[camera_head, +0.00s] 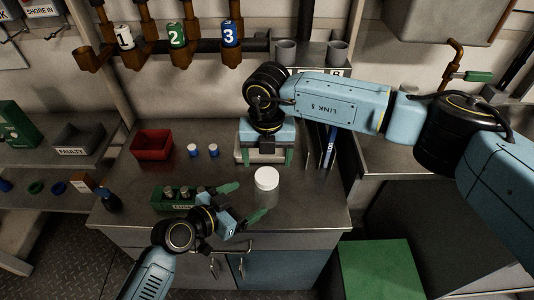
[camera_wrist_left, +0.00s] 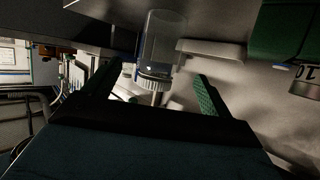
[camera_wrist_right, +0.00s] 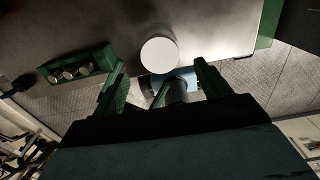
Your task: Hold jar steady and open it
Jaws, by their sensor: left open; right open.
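The jar (camera_wrist_left: 163,35) is clear with a white ribbed lid (camera_head: 266,178). It stands upright near the front of the grey bench, and it appears inverted in the left wrist view. My left gripper (camera_head: 243,202) is open, low at the jar's left front, its green fingers pointing toward it. In the left wrist view the jar lies between and beyond the fingertips, apart from them. My right gripper (camera_head: 266,157) is open behind the jar. In the right wrist view the round lid (camera_wrist_right: 159,55) shows just beyond and between its fingertips. Neither gripper holds anything.
A red bin (camera_head: 152,144) and two small blue-and-white items (camera_head: 203,151) stand further back. Binders (camera_head: 328,146) stand at the right.

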